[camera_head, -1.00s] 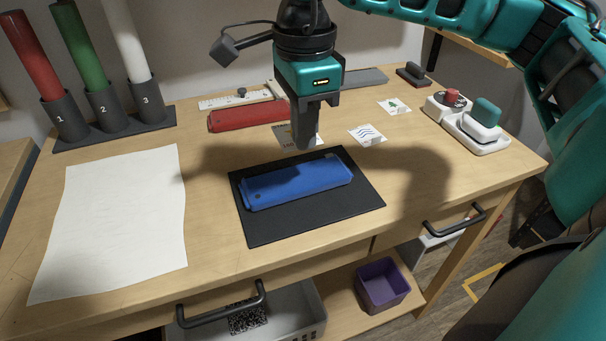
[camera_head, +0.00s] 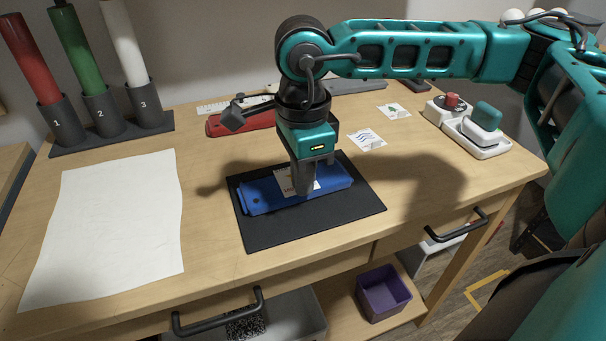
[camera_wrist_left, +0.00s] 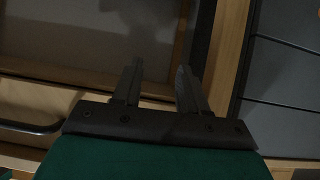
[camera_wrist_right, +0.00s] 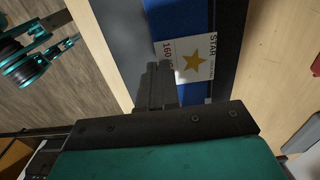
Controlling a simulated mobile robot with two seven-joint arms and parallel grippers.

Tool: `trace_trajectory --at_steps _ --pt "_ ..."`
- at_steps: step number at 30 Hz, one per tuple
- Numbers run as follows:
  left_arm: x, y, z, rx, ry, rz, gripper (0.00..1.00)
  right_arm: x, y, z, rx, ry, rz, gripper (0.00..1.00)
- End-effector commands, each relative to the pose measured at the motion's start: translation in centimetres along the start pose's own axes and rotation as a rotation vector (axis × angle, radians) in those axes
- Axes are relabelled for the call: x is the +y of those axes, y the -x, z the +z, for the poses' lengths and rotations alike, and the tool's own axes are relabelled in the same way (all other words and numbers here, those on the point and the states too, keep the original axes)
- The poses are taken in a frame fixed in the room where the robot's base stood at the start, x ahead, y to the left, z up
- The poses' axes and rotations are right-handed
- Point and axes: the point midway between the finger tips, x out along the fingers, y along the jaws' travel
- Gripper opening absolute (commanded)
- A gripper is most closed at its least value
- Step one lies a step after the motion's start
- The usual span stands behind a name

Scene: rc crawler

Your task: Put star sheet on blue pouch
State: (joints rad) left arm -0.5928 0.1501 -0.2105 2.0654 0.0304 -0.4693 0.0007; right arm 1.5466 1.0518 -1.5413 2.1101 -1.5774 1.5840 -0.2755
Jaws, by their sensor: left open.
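The star sheet (camera_head: 284,182) is a small white card. In the right wrist view it shows a gold star, the word STAR and a number (camera_wrist_right: 193,60). The blue pouch (camera_head: 262,193) lies flat on a black mat and also shows in the right wrist view (camera_wrist_right: 190,18). My right gripper (camera_head: 304,190) points down over the pouch, its fingers (camera_wrist_right: 156,68) closed together at the sheet's edge. The sheet is over the pouch; I cannot tell whether it touches. My left gripper (camera_wrist_left: 160,75) is open and empty, seen only in its wrist view.
The black mat (camera_head: 280,235) lies under the pouch. A wave card (camera_head: 367,139) and a green-marked card (camera_head: 393,111) lie to the right. White paper (camera_head: 105,225) covers the left. Numbered tubes (camera_head: 103,115) stand back left.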

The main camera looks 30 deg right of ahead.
Motion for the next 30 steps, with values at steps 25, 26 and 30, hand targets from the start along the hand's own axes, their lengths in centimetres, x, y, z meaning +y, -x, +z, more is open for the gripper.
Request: trace_trajectory --at_steps 25,26,30 --pt "0.1 0.4 -0.1 -0.006 0.0 -0.001 0.43 -0.1 3.9 0.1 -0.002 0.0 -0.003 0.27" --pt "0.0 0.4 0.0 -0.007 0.0 -0.001 0.43 -0.1 4.6 0.1 -0.002 0.0 -0.004 0.27" --pt "-0.1 0.7 0.1 -0.012 -0.001 -0.006 0.43 0.0 7.8 0.1 -0.002 0.001 -0.002 0.27"
